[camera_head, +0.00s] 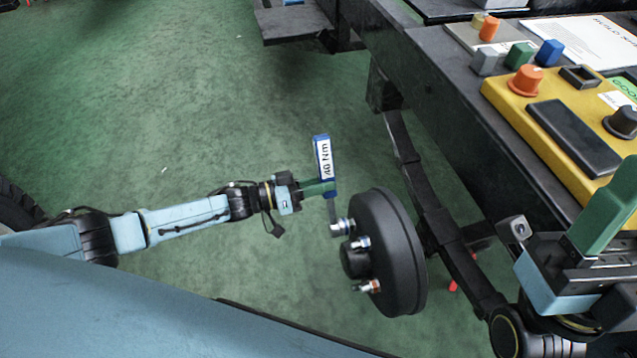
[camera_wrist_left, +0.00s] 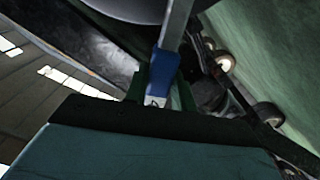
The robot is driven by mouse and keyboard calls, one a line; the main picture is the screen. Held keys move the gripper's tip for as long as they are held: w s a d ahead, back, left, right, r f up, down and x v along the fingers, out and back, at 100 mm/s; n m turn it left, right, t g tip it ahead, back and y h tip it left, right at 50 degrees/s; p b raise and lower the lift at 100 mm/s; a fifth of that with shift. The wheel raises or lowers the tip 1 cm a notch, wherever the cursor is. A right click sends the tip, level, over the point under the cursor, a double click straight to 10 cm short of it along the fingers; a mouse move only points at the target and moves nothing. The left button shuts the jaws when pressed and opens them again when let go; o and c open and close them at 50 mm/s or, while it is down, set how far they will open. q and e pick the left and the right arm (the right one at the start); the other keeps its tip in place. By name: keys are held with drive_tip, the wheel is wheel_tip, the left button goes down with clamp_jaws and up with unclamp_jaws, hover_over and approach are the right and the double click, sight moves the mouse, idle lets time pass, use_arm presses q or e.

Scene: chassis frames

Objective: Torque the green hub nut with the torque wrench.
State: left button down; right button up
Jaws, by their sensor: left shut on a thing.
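The torque wrench (camera_head: 323,160) has a blue handle with a white "40 Nm" label and stands nearly upright. My left gripper (camera_head: 318,188) is shut on its handle with green fingers. In the left wrist view the blue handle (camera_wrist_left: 165,66) sits between the fingers (camera_wrist_left: 160,95), and the grey shaft runs up out of view. The wrench's lower end is at the upper nut (camera_head: 343,227) of the black hub (camera_head: 400,255); I cannot tell whether they touch. No nut clearly looks green. My right gripper (camera_head: 598,215) is at the lower right; its opening is unclear.
The hub sits beside a dark chassis beam (camera_head: 420,180). A dark bench (camera_head: 440,85) at the right carries a yellow control box (camera_head: 500,98) with an orange knob (camera_head: 525,80), small coloured blocks and a paper sheet (camera_head: 580,40). Green floor (camera_head: 180,100) left of the hub is clear.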

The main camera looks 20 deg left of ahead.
sight(329, 199)
use_arm(q)
drive_tip(key=shift+w+d+r, duration=0.15)
drive_tip(key=shift+w+d, duration=0.25)
drive_tip(key=shift+d, duration=0.1)
idle(1.2)
drive_tip(key=shift+s, duration=0.1)
idle(0.4)
drive_tip(key=shift+s+d+r+m+p, duration=0.5)
drive_tip(key=shift+s+m+p, duration=0.2)
drive_tip(key=shift+m+p, duration=0.2)
drive_tip(key=shift+s+d+r+m+p, duration=0.1)
drive_tip(key=shift+s+d+m+p, duration=0.2)
drive_tip(key=shift+m, duration=0.2)
drive_tip(key=shift+s, duration=0.1)
drive_tip(key=shift+s+d+r+m+p, duration=0.1)
drive_tip(key=shift+s+d+m+p, duration=0.3)
drive_tip(key=shift+s+m, duration=0.15)
drive_tip(key=shift+w+a, duration=0.1)
drive_tip(key=shift+a, duration=0.05)
drive_tip(key=shift+w+a+f+n+b, duration=0.2)
drive_tip(key=shift+w+a+n+b, duration=0.1)
drive_tip(key=shift+w+n, duration=0.25)
drive_tip(key=shift+w+a+f+n+b, duration=0.15)
drive_tip(key=shift+w+a+n+b, duration=0.15)
drive_tip(key=shift+w+n, duration=0.15)
